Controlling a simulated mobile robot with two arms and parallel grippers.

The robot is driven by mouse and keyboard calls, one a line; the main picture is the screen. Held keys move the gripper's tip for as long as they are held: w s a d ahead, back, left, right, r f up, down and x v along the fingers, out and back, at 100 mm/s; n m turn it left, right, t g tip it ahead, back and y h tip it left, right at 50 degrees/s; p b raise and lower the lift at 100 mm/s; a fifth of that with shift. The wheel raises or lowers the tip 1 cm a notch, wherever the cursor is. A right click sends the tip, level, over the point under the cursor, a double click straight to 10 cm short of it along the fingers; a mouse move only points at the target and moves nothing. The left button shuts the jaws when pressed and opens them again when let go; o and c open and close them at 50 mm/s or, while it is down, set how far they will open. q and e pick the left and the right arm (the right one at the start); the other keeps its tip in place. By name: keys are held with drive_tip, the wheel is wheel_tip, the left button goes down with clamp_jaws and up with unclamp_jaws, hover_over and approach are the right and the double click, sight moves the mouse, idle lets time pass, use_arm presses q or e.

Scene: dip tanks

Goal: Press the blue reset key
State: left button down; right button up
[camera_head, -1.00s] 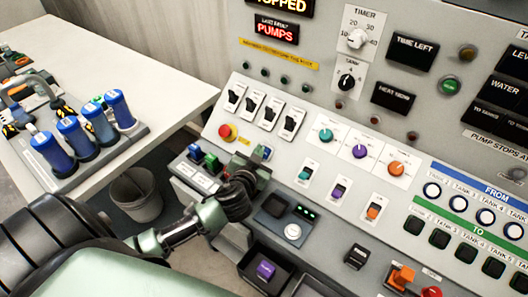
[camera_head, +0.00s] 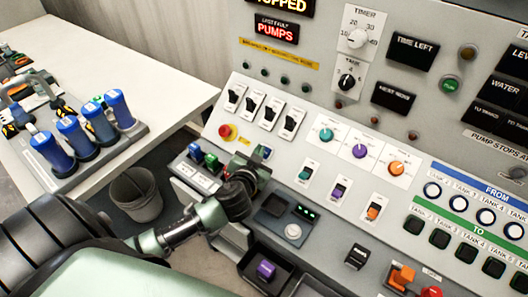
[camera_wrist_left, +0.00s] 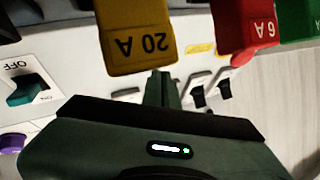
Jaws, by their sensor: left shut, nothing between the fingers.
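A small blue key (camera_head: 266,151) shows on the sloped panel, right beside the tip of my left gripper (camera_head: 259,158). I take it for the reset key; no label on it can be read, and the gripper partly hides it. My left gripper is shut and empty, with its fingers pointing at the panel. Whether the tip touches the key cannot be told. In the left wrist view the shut fingers (camera_wrist_left: 165,85) reach up towards the panel, just under a yellow block marked 20 A (camera_wrist_left: 138,35). The blue key does not show there. My right gripper is not in view.
A red emergency knob (camera_head: 226,131) and black rocker switches (camera_head: 268,110) lie near the gripper. Blue (camera_head: 195,150) and green (camera_head: 211,160) blocks stand left of it. A red 6 A block (camera_wrist_left: 242,28) shows in the wrist view. A bin (camera_head: 135,193) stands below.

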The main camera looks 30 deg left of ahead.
use_arm(q)
drive_tip(key=shift+w+f, duration=0.25)
drive_tip(key=shift+w+f+b, duration=0.2)
drive_tip(key=shift+f+b, duration=0.15)
drive_tip(key=shift+b, duration=0.1)
idle(0.6)
drive_tip(key=shift+s+r, duration=0.1)
drive_tip(key=shift+r, duration=0.05)
drive_tip(key=shift+s+r+p, duration=0.4)
drive_tip(key=shift+r+p, duration=0.1)
drive_tip(key=shift+p, duration=0.2)
drive_tip(key=shift+s+r+p, duration=0.3)
drive_tip(key=shift+r+p, duration=0.2)
drive_tip(key=shift+p, duration=0.05)
drive_tip(key=s+r+p, duration=0.2)
drive_tip(key=r, duration=0.1)
drive_tip(key=shift+s+a+p, duration=0.15)
drive_tip(key=shift+s+p, duration=0.1)
drive_tip(key=shift+p, duration=0.05)
idle(0.4)
